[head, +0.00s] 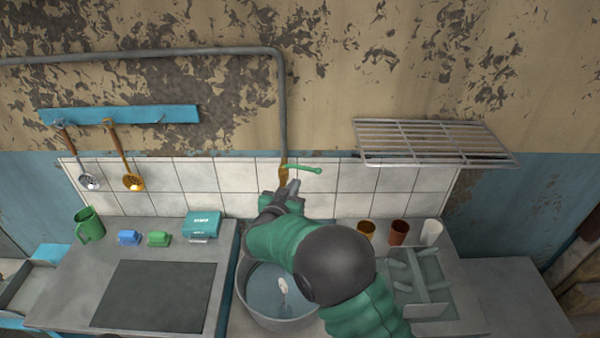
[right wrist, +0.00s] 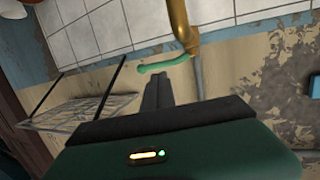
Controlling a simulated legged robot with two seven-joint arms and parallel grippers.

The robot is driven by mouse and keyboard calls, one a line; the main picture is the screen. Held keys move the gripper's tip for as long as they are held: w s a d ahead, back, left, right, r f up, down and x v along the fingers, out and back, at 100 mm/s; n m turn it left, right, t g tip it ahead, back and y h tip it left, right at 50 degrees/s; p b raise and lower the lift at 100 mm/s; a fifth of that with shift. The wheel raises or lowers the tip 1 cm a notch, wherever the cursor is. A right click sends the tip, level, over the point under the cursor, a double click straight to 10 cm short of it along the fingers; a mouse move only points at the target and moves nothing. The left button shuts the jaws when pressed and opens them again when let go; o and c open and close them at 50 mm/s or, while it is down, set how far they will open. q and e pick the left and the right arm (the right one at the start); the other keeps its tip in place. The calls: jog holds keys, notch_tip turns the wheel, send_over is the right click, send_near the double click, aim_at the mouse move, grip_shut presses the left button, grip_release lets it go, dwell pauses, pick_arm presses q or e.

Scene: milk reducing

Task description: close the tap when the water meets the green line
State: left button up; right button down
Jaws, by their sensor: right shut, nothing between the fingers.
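The tap (head: 284,174) is brass at the lower end of a grey pipe, with a green handle (head: 302,168) pointing right. In the right wrist view the brass tap (right wrist: 181,22) and its green handle (right wrist: 163,65) lie just beyond my fingers. My right gripper (head: 292,187) is shut and empty, just below the handle; its fingers also show in the right wrist view (right wrist: 157,88). I cannot tell whether they touch the handle. A metal pot (head: 243,268) below holds water (head: 262,285) with a whitish patch. My arm hides part of the pot, and I cannot make out a green line.
A wire rack (head: 435,142) sticks out from the wall at right. Cups (head: 398,232) and a grey divided holder (head: 424,290) stand right of my arm. A green mug (head: 88,225), sponges (head: 129,237) and a teal box (head: 202,224) stand on the left counter.

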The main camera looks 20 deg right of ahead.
aim_at(310, 168)
jog(key=x, duration=0.2)
jog(key=p+x, duration=0.1)
jog(key=x, duration=0.1)
jog(key=d+x, duration=0.1)
jog(key=x, duration=0.1)
jog(key=shift+s+r+p, duration=0.1)
jog(key=shift+r+p, duration=0.05)
jog(key=shift+p, duration=0.2)
jog(key=shift+w+d, duration=1.15)
jog(key=shift+w, duration=0.1)
jog(key=shift+s, duration=0.1)
